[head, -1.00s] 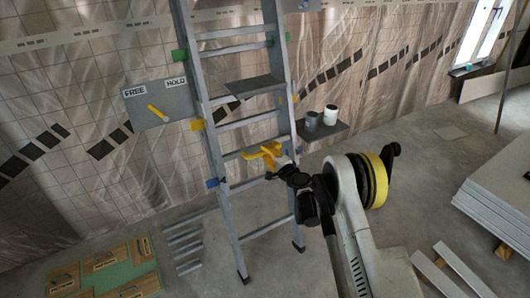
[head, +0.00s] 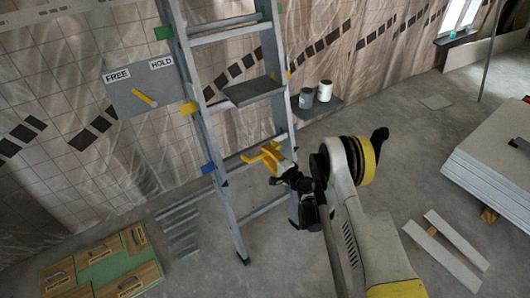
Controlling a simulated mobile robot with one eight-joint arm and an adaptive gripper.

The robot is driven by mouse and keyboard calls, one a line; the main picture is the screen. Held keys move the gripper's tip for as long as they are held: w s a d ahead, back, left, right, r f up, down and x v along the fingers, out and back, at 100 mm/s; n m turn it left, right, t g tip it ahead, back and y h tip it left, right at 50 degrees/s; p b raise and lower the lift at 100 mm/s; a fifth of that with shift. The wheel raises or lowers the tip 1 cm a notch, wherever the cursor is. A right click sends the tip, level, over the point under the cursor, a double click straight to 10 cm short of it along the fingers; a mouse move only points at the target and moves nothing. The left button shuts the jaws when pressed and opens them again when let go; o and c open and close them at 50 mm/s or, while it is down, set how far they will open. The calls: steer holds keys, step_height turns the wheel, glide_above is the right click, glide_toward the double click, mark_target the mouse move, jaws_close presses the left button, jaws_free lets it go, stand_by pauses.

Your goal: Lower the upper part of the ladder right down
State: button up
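The grey ladder (head: 214,196) stands in front of the tiled wall, its upper part sliding on the lower part. A grey plate (head: 253,91) sits across the upper part. A grey panel (head: 125,99) marked FREE and HOLD is by the left rail; its yellow lever (head: 145,97) points up-left, towards FREE. Green (head: 163,33), yellow (head: 188,108) and blue (head: 208,168) tags mark the left rail. My gripper (head: 262,157), with yellow fingers, is at a middle rung near the right rail and appears closed around it; the exact contact is too small to see.
Two cans (head: 325,91) stand on a small grey shelf (head: 322,108) right of the ladder. White boards (head: 497,165) are stacked at right, with loose planks (head: 457,240) nearby. Floor behind my arm is clear.

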steer(key=shift+o, duration=0.8)
steer(key=shift+r, duration=0.1)
step_height(320, 180, up, 10)
steer(key=shift+r, duration=0.1)
steer(key=shift+s+d, duration=0.1)
steer(key=shift+d, duration=0.05)
